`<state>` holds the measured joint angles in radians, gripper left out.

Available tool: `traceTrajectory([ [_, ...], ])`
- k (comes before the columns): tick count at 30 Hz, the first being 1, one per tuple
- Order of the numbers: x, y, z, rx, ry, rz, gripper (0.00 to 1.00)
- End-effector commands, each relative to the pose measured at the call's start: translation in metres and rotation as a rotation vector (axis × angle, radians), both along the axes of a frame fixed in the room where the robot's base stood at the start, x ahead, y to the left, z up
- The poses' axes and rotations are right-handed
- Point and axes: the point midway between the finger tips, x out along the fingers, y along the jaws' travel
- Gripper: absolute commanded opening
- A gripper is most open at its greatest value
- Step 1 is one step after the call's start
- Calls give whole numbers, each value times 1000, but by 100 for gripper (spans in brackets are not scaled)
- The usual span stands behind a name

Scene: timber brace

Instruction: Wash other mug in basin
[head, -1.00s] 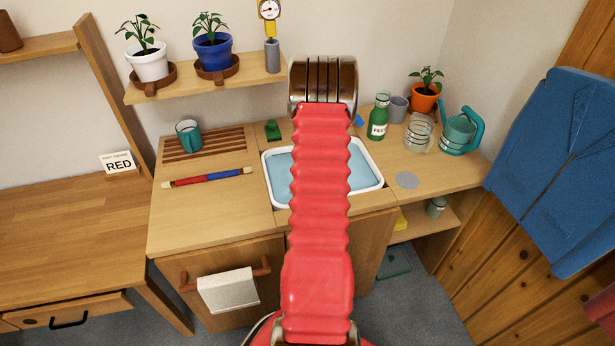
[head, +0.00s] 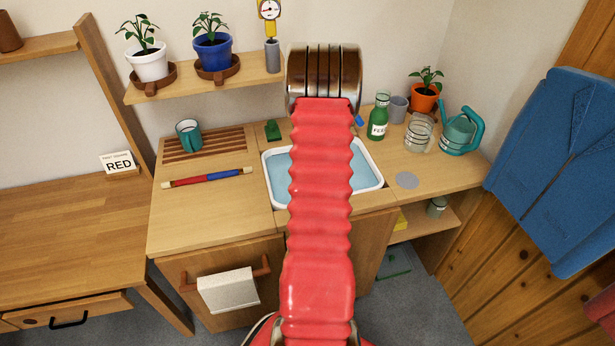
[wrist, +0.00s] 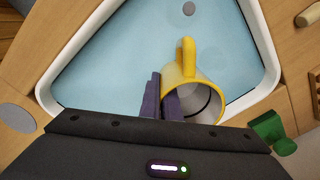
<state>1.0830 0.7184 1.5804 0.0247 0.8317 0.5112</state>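A yellow mug (wrist: 188,76) shows in the wrist view over the pale blue water of the white-rimmed basin (wrist: 256,40). It is tilted, with its handle toward the top and its grey inside facing me. My gripper (wrist: 161,97) has its dark fingers close together at the mug's left wall, seemingly pinching it. Whether the mug touches the water is unclear. In the head view my red arm hides the gripper and the mug, and covers the middle of the basin (head: 368,171). A teal mug (head: 188,135) stands on the slatted drying rack (head: 215,146).
A green block (head: 273,130) sits behind the basin and also shows in the wrist view (wrist: 268,128). A green bottle (head: 378,118), a glass jar (head: 419,135) and a teal watering can (head: 460,134) stand to its right. A red-blue rod (head: 207,178) lies left.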

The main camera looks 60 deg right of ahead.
Motion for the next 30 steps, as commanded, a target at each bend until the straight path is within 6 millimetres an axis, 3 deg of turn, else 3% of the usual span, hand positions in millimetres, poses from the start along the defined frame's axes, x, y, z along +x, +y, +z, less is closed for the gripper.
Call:
traceTrajectory([
  [24,0,-1,53,-2,-1,0,0],
  [30,0,0,57,-2,-1,0,0],
])
